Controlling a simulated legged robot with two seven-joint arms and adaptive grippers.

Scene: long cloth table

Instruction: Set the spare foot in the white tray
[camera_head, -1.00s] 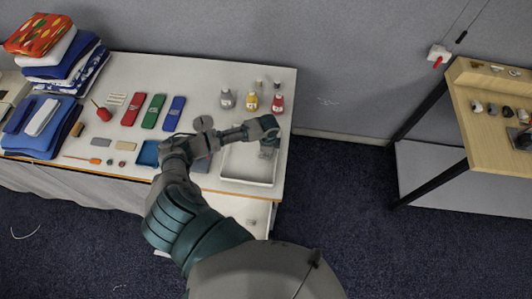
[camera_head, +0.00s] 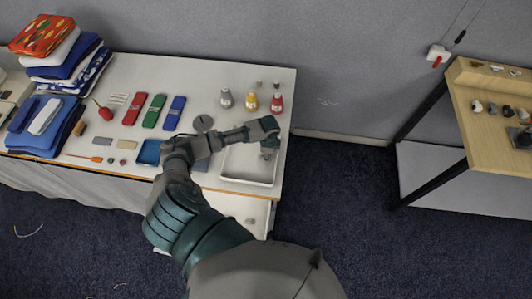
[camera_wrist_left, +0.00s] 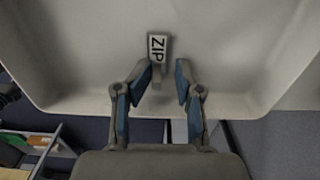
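The white tray (camera_head: 237,170) sits at the right end of the table; it also fills the upper part of the left wrist view (camera_wrist_left: 80,60). My left gripper (camera_head: 268,154) is low over the tray. In the left wrist view its two fingertips (camera_wrist_left: 167,76) are spread. A small grey spare foot marked "ZIP" (camera_wrist_left: 158,46) is inside the tray's outline, just beyond the fingertips. Its narrow lower end is close to the left-hand finger, and a gap shows to the right-hand one. Whether it touches the left-hand finger is unclear. My right gripper is not in view.
Several small bottles, including a yellow one (camera_head: 251,102) and a red one (camera_head: 277,103), stand behind the tray. Red, green and blue cases (camera_head: 173,113) and a blue tray (camera_head: 148,153) lie to the left. A wooden-topped bench (camera_head: 490,125) stands apart at the right.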

